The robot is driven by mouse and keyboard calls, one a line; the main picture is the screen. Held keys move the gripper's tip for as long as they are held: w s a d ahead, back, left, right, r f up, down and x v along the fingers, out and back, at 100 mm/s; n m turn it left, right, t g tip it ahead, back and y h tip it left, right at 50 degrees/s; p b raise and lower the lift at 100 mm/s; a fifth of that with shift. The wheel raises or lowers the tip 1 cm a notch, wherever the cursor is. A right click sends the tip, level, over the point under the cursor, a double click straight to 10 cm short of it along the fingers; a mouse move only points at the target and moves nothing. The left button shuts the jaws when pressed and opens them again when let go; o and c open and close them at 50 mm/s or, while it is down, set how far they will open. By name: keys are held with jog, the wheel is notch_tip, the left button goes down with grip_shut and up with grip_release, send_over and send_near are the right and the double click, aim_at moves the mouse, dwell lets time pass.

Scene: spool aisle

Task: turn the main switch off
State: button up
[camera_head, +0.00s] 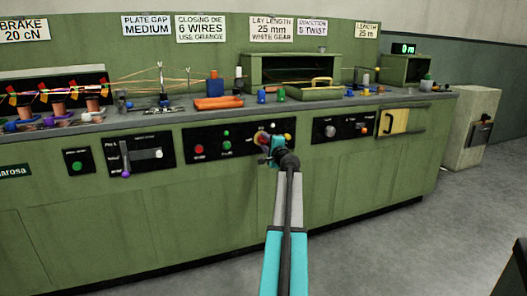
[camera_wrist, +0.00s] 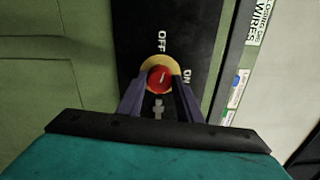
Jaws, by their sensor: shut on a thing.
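The main switch is a red round knob (camera_wrist: 158,76) on a yellow ring, set in a black panel. White OFF lettering (camera_wrist: 162,42) is above it in the wrist view, and ON lettering (camera_wrist: 187,76) is to its right. A short white mark on the knob slants up and slightly right; which word it points to is hard to tell. My gripper (camera_wrist: 160,84) is shut on the knob, one finger on each side. In the head view my gripper (camera_head: 267,147) is at the right part of the black control panel (camera_head: 236,150) and largely hides the switch.
Red and green buttons (camera_head: 198,149) sit left on the same panel. A lever panel (camera_head: 140,155) is further left, and a knob panel (camera_head: 342,127) is to the right. Tools and parts crowd the bench top (camera_head: 225,103). The grey floor (camera_head: 400,235) at front right is clear.

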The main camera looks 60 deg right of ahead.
jog(key=shift+w+n+b, duration=0.1)
jog(key=shift+n+b, duration=1.45)
jog(key=shift+n, duration=0.15)
jog(key=shift+r, duration=0.1)
jog(key=o, duration=1)
jog(key=shift+o, duration=0.2)
jog(key=shift+s+a, duration=0.1)
jog(key=shift+s, duration=0.1)
jog(key=p+v, duration=0.4)
jog(key=v, duration=0.9)
jog(key=shift+a, duration=0.2)
